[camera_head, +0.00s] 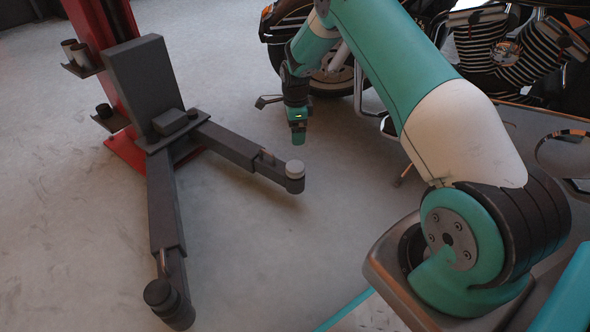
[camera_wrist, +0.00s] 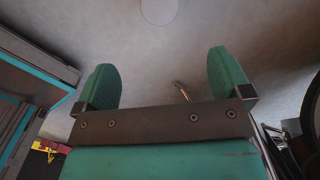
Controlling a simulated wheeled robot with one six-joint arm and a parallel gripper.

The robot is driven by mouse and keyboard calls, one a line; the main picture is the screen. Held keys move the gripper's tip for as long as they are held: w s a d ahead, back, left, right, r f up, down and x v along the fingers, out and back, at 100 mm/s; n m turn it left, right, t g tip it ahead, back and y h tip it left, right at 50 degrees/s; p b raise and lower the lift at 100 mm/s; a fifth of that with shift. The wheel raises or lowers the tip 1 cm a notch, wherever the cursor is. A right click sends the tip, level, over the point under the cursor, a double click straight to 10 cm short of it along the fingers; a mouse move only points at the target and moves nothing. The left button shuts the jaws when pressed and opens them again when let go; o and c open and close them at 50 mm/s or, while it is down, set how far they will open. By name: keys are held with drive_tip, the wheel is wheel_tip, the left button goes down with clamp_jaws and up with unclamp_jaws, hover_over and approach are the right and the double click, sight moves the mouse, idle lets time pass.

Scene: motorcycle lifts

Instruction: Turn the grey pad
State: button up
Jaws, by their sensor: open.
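The grey pad (camera_head: 295,169) is a small light-grey round cap on the end of the lift's right-hand arm (camera_head: 240,150), low above the floor. The other lift arm ends in a dark pad (camera_head: 160,293) at the lower left. My gripper (camera_head: 298,138) points down near the grey pad in the head view, apart from it in the picture; its depth is hard to judge. In the wrist view my gripper (camera_wrist: 162,62) is open with nothing between its two green fingers. A pale round disc (camera_wrist: 158,10) is cut by the top edge there; I cannot tell what it is.
The red lift column (camera_head: 105,40) with its dark upright plate (camera_head: 145,85) stands at the upper left. A motorcycle (camera_head: 500,55) is at the upper right, with its wheel and a pedal close behind my gripper. The floor between the lift arms is clear.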

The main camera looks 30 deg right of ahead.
sight(295, 166)
wheel_tip(295, 166, down, 16)
drive_tip(key=b, duration=0.8)
drive_tip(key=shift+a, duration=0.1)
drive_tip(key=c, duration=0.9)
